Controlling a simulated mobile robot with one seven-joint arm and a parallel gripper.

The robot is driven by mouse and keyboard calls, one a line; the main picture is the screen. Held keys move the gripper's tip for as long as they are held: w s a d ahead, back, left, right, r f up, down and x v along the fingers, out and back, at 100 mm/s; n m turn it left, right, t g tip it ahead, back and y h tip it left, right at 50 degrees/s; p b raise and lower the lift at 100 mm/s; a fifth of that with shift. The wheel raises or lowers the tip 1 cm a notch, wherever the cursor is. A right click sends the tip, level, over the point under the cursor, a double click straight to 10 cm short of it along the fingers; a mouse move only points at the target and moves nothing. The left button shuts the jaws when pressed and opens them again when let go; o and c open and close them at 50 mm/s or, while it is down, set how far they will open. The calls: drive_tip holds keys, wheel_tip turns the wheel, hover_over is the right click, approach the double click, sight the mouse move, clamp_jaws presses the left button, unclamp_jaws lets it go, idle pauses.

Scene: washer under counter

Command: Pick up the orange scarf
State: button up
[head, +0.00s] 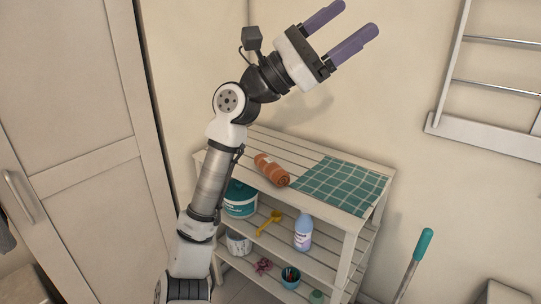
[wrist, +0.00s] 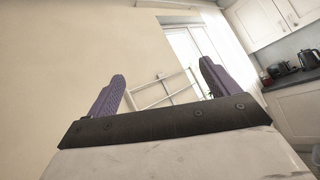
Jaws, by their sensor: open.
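The orange scarf (head: 271,169) is a rolled orange-brown bundle with a pale band. It lies on the top of a white slatted shelf unit (head: 237,158) in the head view. My gripper (head: 350,22) is raised well above the shelf, up and to the right of the scarf, with its purple fingers apart and nothing between them. In the wrist view my gripper (wrist: 160,85) is open and empty, facing the wall and a window. The scarf is not in the wrist view.
A green checked cloth (head: 341,184) lies flat right of the scarf. Lower shelves hold a teal tub (head: 240,199), a bottle (head: 303,233) and a yellow scoop (head: 270,222). A wall rack (head: 485,133) hangs at right. A teal-handled stick (head: 423,245) stands right of the shelf.

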drive_tip(key=w+d+f+m+t+y, duration=0.2)
drive_tip(key=w+d+f+y, duration=0.4)
drive_tip(key=w+d+f, duration=0.4)
drive_tip(key=w+d+f+m+y, duration=0.1)
drive_tip(key=w+d+f+y, duration=0.2)
drive_tip(key=f, duration=0.3)
drive_tip(key=m+t+y+p, duration=0.1)
drive_tip(key=m+t+y, duration=0.25)
drive_tip(key=y, duration=1.35)
approach(272, 165)
drive_tip(key=shift+m+g, duration=0.35)
drive_tip(key=p+x, duration=0.1)
drive_tip(key=x, duration=0.2)
drive_tip(key=a+p+x, duration=0.1)
drive_tip(key=x, duration=0.1)
drive_tip(key=shift+w+r+p, duration=0.1)
drive_tip(key=shift+w+p, duration=0.1)
drive_tip(key=shift+p, duration=0.1)
drive_tip(key=p+x, duration=0.1)
drive_tip(key=x, duration=0.2)
drive_tip(key=d+p+x, duration=0.1)
drive_tip(key=x, duration=0.1)
drive_tip(key=shift+p, duration=0.3)
drive_tip(key=shift+w+a+f, duration=0.1)
drive_tip(key=shift+w+f, duration=0.15)
drive_tip(key=shift+f, duration=0.35)
drive_tip(key=c, duration=1.1)
drive_tip(key=shift+r, duration=0.1)
drive_tip(key=shift+c, duration=0.6)
